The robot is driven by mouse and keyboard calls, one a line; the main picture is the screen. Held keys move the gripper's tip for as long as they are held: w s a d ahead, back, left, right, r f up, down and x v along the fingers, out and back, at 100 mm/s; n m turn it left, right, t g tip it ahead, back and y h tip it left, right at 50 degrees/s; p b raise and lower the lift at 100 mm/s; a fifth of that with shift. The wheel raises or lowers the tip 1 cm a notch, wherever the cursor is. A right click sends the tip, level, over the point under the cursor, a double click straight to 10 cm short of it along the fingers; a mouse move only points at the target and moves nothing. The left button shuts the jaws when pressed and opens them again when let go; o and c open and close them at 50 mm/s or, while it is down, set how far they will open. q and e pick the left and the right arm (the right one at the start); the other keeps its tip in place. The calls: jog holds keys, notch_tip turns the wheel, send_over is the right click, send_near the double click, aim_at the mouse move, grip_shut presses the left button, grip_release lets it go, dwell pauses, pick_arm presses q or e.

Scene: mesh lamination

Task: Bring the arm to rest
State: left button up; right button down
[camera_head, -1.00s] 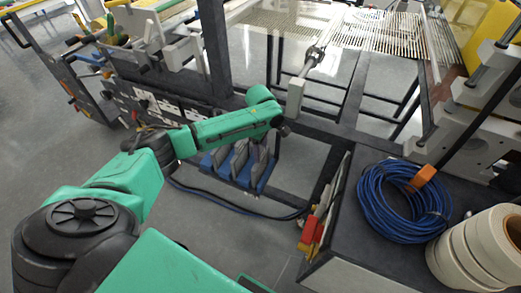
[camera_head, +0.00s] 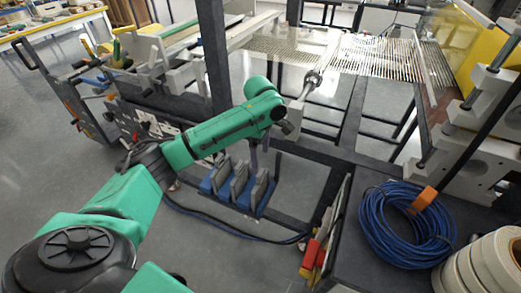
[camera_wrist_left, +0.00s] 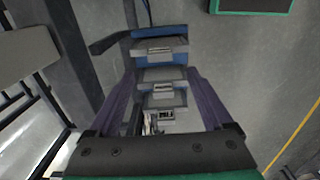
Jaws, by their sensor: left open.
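My left arm is green and black and reaches in from the lower left in the head view. Its gripper (camera_head: 256,160) points down, with narrow purple fingers above the blue rack (camera_head: 264,209) that carries several grey upright pieces (camera_head: 239,180). In the left wrist view the two purple fingers (camera_wrist_left: 160,78) stand wide apart, with nothing gripped between them. The blue rack (camera_wrist_left: 160,32) and its grey pieces show beyond and between the fingers; the exact gap to them is hard to judge. My right gripper is not in view.
A dark bench at the right holds a blue cable coil (camera_head: 405,228) with an orange clip (camera_head: 424,199) and white tape rolls (camera_head: 487,268). A red-handled tool (camera_head: 312,254) hangs by its edge. A dark frame (camera_head: 212,60) rises behind my arm. Grey floor lies open at left.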

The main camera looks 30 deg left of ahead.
pick_arm(q)
notch_tip(320, 180, up, 3)
jog(key=shift+f, duration=0.2)
jog(key=shift+f, duration=0.1)
